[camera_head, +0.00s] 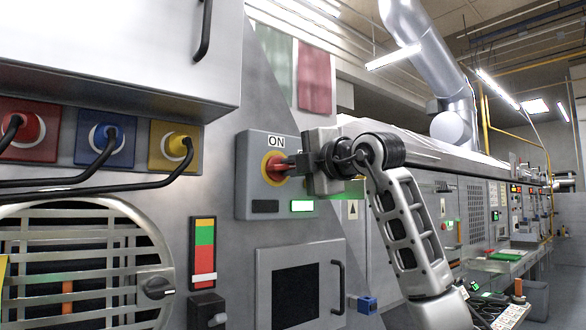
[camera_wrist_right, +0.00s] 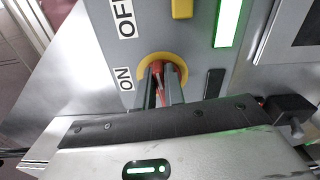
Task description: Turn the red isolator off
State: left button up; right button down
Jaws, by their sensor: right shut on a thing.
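The red isolator (camera_head: 271,168) is a red knob on a yellow ring, on a grey switch box (camera_head: 248,202) with an "ON" label above it in the head view. My right gripper (camera_head: 292,164) reaches it from the right and is shut on the knob. In the right wrist view the red knob (camera_wrist_right: 157,71) shows between the two fingers (camera_wrist_right: 160,88), inside the yellow ring. The "ON" (camera_wrist_right: 125,79) and "OFF" (camera_wrist_right: 125,18) labels show beside it there. The fingers and wrist partly hide the knob and box. My left gripper is not in view.
On the box a green light (camera_head: 302,206) is lit and a dark one (camera_head: 265,206) is unlit. Red, blue and yellow plugs (camera_head: 107,139) with black cables are to the left. A handled panel (camera_head: 299,290) is below. A cabinet handle (camera_head: 203,30) juts out above.

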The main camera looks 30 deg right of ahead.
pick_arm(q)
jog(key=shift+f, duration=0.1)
pick_arm(e)
jog(key=shift+d+f+m, duration=0.1)
jog(key=shift+m, duration=0.6)
jog(key=c, duration=1.5)
grip_release()
jog(key=shift+s, duration=0.1)
pick_arm(q)
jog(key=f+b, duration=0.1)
jog(key=b, duration=0.2)
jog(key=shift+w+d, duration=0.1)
pick_arm(e)
jog(key=s, duration=1)
jog(key=s+d, duration=0.1)
jog(key=s, duration=0.4)
jog(key=shift+s+d, duration=0.1)
jog(key=shift+s, duration=0.3)
